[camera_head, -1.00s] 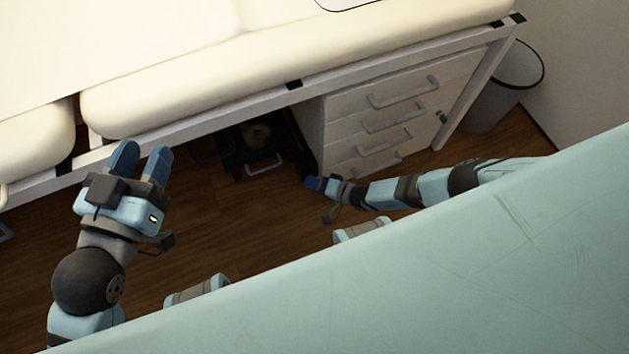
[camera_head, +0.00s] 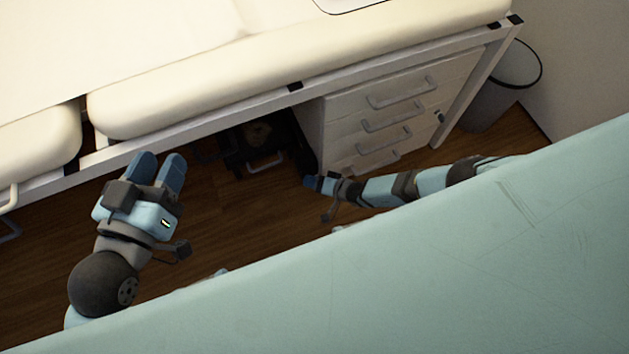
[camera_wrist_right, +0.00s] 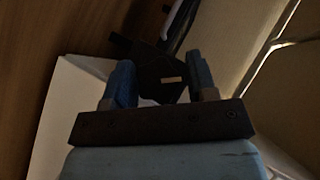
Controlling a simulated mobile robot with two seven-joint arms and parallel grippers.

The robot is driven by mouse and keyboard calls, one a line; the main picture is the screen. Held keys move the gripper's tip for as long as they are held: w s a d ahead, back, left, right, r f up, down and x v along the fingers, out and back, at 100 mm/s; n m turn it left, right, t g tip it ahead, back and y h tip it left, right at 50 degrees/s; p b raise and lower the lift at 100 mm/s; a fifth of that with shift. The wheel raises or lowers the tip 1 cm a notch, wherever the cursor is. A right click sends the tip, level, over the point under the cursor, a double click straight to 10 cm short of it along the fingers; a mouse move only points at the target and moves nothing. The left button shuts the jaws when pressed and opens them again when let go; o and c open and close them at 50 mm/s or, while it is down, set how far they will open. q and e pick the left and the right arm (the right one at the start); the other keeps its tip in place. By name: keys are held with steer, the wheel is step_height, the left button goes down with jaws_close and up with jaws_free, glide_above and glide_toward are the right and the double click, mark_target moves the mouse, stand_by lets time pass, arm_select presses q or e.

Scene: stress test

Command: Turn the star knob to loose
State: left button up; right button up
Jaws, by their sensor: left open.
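I cannot make out a star knob for certain. A small dark knob-like part (camera_head: 439,116) shows at the right side of the drawer unit in the head view, too small to identify. My left gripper (camera_head: 159,163) is open and empty, beside the front rail of the padded couch (camera_head: 300,70). My right gripper (camera_head: 308,182) is low, in front of the drawer unit. In the right wrist view its two blue fingers (camera_wrist_right: 161,80) stand apart, with a dark object (camera_wrist_right: 158,72) bearing a pale label visible beyond and between them. Contact with it cannot be told.
The white drawer unit (camera_head: 340,125) with grey handles stands under the couch. A black case-like object (camera_head: 250,158) with a grey handle is left of it. A bin (camera_head: 505,85) stands at the right by the wall. Wooden floor (camera_head: 230,210) is open between my arms.

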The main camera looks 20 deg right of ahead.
steer(key=shift+o, duration=1)
arm_select(q)
steer(key=shift+r, duration=0.25)
steer(key=shift+w, duration=0.1)
arm_select(e)
steer(key=shift+s+d+r, duration=0.15)
steer(key=shift+r, duration=0.05)
arm_select(q)
step_height(320, 180, up, 7)
steer(key=n+t+p, duration=0.1)
steer(key=t+p, duration=0.1)
steer(key=p, duration=0.4)
steer(key=shift+s+t, duration=0.4)
arm_select(e)
steer(key=v, duration=1.3)
arm_select(q)
steer(key=shift+a, duration=0.1)
arm_select(e)
steer(key=shift+d, duration=0.1)
